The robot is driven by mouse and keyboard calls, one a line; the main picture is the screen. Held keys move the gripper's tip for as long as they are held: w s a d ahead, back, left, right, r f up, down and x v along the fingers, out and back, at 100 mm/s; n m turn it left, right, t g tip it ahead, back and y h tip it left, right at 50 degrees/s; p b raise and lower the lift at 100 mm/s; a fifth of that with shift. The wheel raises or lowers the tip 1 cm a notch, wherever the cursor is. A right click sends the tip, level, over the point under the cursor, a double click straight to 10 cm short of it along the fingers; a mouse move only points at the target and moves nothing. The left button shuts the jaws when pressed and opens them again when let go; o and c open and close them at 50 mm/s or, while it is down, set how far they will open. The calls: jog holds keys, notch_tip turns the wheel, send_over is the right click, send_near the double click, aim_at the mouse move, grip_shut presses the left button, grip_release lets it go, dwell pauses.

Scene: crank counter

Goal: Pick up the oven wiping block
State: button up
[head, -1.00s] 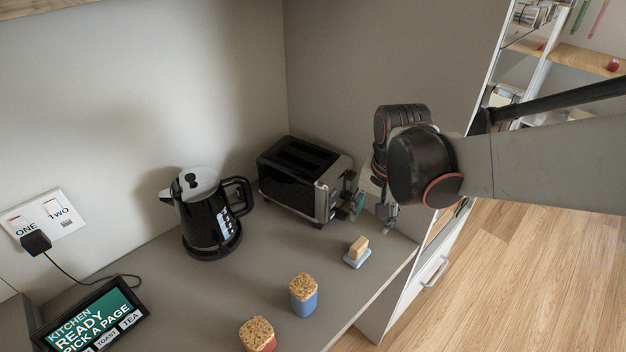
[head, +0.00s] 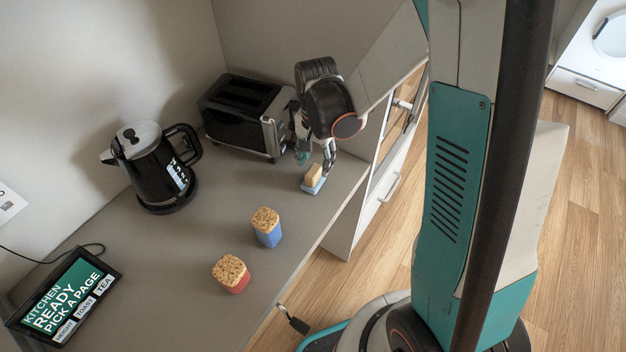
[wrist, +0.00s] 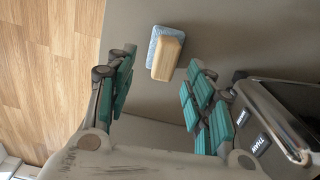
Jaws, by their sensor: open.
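The wiping block is a small wooden block (head: 314,173) on a light blue pad (head: 312,187), lying on the counter near its front edge, in front of the toaster. In the wrist view the wooden block (wrist: 166,58) and blue pad (wrist: 154,44) lie beyond the fingertips, between the lines of the two fingers. My gripper (head: 316,160) hangs just above and behind the block, apart from it as far as I can tell. Its teal-padded fingers are spread wide and empty in the wrist view (wrist: 160,80).
A black toaster (head: 243,113) stands close behind my gripper and at the right in the wrist view. A black kettle (head: 155,167), a blue cork-topped jar (head: 267,228), a red one (head: 231,274) and a tablet screen (head: 65,300) stand left. The counter (head: 215,215) between is clear.

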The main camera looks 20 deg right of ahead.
aim_at(313, 170)
jog(key=shift+w+a+f+b, duration=0.15)
jog(key=shift+f+b, duration=0.4)
jog(key=shift+f, duration=0.95)
jog(key=shift+w+a+f+b, duration=0.15)
jog(key=shift+f+b, duration=0.4)
jog(key=shift+f, duration=0.9)
jog(key=shift+d, duration=0.1)
jog(key=shift+r, duration=0.1)
jog(key=shift+c, duration=0.3)
jog(key=c, duration=1.1)
